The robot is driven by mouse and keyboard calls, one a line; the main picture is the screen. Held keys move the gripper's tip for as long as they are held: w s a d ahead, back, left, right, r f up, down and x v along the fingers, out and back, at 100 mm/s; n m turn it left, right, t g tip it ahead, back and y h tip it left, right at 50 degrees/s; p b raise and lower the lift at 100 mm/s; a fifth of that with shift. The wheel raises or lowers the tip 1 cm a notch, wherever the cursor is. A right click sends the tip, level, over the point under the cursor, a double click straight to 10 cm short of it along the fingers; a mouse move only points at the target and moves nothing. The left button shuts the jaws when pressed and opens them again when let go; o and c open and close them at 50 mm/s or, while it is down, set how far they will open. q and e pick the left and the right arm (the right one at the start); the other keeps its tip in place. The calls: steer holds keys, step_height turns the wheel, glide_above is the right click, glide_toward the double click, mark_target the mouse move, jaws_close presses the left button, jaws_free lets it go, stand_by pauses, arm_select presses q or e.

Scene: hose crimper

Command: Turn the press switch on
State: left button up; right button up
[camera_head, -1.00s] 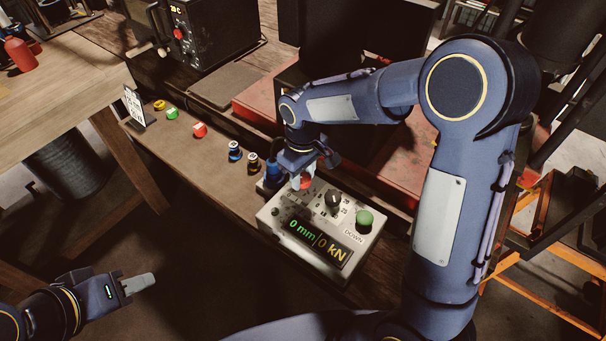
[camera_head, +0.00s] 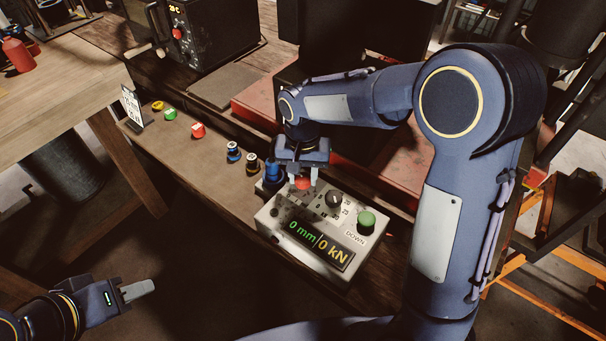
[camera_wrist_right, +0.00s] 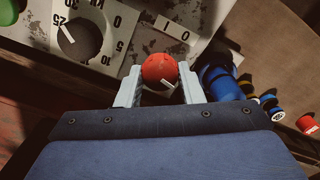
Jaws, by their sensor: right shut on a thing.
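The press control box (camera_head: 276,222) is a worn grey unit with a display reading 0 mm and 0 kN. Its red knob (camera_wrist_right: 160,70) has a white pointer mark and sits by a plate marked 1 and 0. My right gripper (camera_head: 303,183) is over the box's far left corner, with its fingers on both sides of the red knob, shut on it. In the right wrist view the knob lies between the two pale fingertips. My left gripper (camera_head: 140,290) is low at the left, away from the box, with its fingers seen edge-on.
A black dial (camera_head: 334,200) and a green DOWN button (camera_head: 366,219) are on the box. Coloured fittings, including a red one (camera_head: 198,131), line the bench. The red press base (camera_head: 372,165) lies behind.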

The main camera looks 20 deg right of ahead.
mark_target(303, 177)
steer(key=m, duration=0.6)
stand_by(0.7)
steer(key=o, duration=1)
steer(key=shift+r, duration=0.1)
step_height(303, 177, up, 8)
steer(key=shift+f, duration=0.15)
